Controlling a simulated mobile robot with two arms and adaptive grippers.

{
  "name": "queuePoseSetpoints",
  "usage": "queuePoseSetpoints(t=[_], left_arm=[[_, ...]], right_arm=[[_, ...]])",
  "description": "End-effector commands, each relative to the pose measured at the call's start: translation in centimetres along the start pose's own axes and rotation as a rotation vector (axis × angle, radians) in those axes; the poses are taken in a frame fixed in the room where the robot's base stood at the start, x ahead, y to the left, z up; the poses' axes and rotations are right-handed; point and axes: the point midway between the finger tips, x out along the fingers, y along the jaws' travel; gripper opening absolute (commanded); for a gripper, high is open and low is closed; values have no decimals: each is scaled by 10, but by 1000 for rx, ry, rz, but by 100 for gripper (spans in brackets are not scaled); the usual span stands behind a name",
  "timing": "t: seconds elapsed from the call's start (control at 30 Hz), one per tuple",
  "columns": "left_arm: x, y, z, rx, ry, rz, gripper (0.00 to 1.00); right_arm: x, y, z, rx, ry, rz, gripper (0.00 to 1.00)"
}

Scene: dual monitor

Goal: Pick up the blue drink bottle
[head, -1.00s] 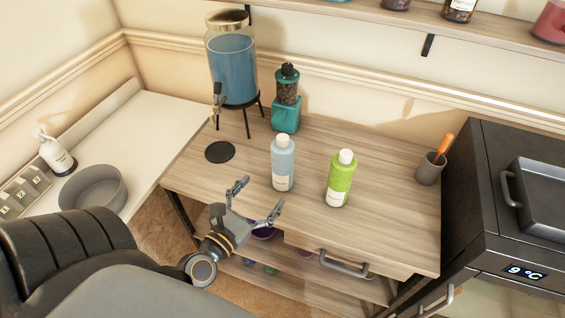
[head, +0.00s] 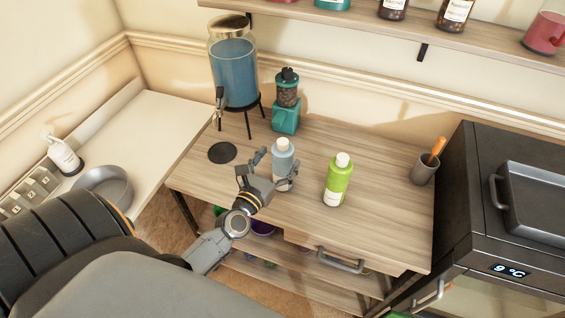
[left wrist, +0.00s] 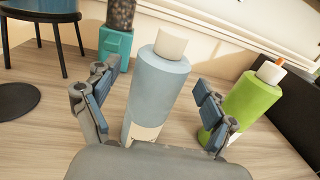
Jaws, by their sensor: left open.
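The blue drink bottle (head: 283,160) stands upright on the wooden table, pale blue with a white cap and label. My left gripper (head: 275,169) is open at the bottle, with its fingers reaching to either side of it. In the left wrist view the blue bottle (left wrist: 160,85) stands between the two open fingers (left wrist: 152,105), with a visible gap on the right side. The gripper's palm hides the bottle's lower end there. My right gripper is not in view.
A green bottle (head: 338,180) stands just right of the blue one. Behind are a teal grinder (head: 286,115) and a glass dispenser (head: 234,75) on a black stand. A black disc (head: 222,152) lies at left. A cup (head: 425,170) stands at the right end.

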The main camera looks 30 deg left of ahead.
Motion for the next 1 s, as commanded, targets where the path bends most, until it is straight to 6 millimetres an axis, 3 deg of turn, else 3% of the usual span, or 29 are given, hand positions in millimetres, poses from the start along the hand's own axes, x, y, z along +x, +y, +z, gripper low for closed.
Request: queuePoseSetpoints(t=[0.17,0.43,0.83,0.87,1.0], left_arm=[[23,0,2,1,-1,0,84],[25,0,0,1,0,0,84],[25,0,0,1,0,0,4],[25,0,0,1,0,0,0],[26,0,2,1,-3,1,0]], right_arm=[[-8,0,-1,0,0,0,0],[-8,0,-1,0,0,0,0],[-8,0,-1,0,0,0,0],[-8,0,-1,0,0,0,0],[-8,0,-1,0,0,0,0]])
